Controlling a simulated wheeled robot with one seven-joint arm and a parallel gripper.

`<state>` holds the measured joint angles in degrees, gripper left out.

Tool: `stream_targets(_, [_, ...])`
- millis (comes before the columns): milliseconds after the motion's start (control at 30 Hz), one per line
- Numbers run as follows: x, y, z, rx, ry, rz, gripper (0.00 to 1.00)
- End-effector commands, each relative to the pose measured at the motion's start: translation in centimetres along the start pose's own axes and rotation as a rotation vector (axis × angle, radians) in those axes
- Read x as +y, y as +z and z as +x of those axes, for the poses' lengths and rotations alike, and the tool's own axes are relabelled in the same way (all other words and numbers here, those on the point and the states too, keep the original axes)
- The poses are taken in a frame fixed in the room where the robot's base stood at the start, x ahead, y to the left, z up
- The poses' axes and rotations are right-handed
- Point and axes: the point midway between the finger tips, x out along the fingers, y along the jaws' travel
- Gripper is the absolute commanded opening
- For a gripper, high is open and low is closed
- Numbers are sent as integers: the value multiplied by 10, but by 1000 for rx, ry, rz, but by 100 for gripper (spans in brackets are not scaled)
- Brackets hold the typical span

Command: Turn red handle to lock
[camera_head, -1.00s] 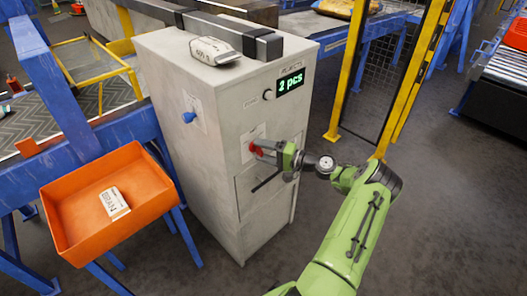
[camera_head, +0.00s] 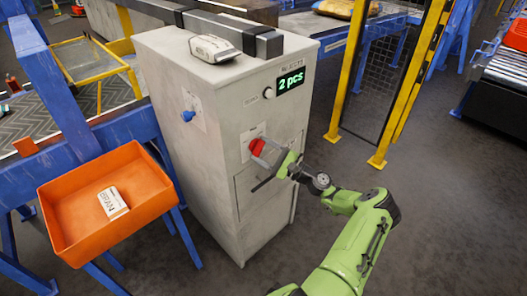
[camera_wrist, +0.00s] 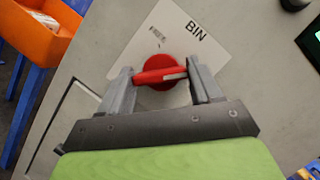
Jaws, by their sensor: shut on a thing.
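The red handle (camera_head: 257,147) is a round knob with a bar grip on the front of the grey cabinet (camera_head: 205,120). It also shows in the wrist view (camera_wrist: 160,72), on a white plate marked BIN (camera_wrist: 193,34). My gripper (camera_head: 264,152) is at the handle, and its two grey fingers (camera_wrist: 160,84) stand on either side of the bar. The gripper is shut on the red handle. In the wrist view the bar lies nearly level between the fingers. A small white mark shows on the bar's right end.
A blue knob (camera_head: 188,116) is on the cabinet's left side. An orange bin (camera_head: 70,222) with a labelled item (camera_head: 112,203) stands at left. Yellow posts (camera_head: 346,70) stand at right.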

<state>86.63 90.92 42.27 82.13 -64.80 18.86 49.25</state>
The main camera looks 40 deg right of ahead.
Motion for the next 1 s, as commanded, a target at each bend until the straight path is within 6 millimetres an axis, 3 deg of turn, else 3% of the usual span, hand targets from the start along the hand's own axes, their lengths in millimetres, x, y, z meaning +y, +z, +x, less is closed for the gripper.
stream_targets(733, [2,-1,-1,4,-31,83,33])
stream_targets(767, [2,-1,-1,4,-31,83,67])
stream_targets(900, [1,-1,0,3,-31,81,88])
stream_targets(1000, [1,-1,0,2,-31,80,89])
